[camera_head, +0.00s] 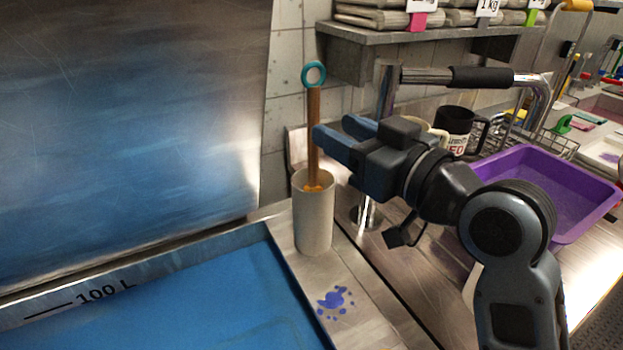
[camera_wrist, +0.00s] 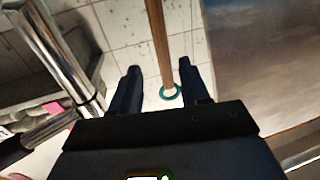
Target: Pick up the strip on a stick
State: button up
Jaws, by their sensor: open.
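The stick (camera_head: 314,135) is brown and stands nearly upright in a beige cylindrical holder (camera_head: 314,222). A teal ring (camera_head: 304,74) tops it, and a bit of orange shows at the holder's mouth. The strip's lower part is hidden inside the holder. My gripper (camera_head: 336,132) is open and level with the stick's upper half, below the ring. One fingertip overlaps the stick in the head view. In the wrist view the stick (camera_wrist: 159,45) and ring (camera_wrist: 170,92) appear in the gap between the open fingers (camera_wrist: 159,68). I cannot tell how deep it sits between them.
A vat of blue liquid (camera_head: 190,305) lies left of the holder, with a raised metal lid (camera_head: 130,120) behind. A metal faucet (camera_head: 455,77) and shelf (camera_head: 425,37) are close above my arm. A dark mug (camera_head: 455,125) and purple basin (camera_head: 555,195) stand right.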

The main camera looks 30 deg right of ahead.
jog(key=w, duration=0.2)
jog(key=w+a+p, duration=0.1)
jog(key=w, duration=0.2)
jog(key=shift+w+a+f+p, duration=0.2)
jog(key=shift+w+a+p, duration=0.1)
grip_shut()
dwell(0.3)
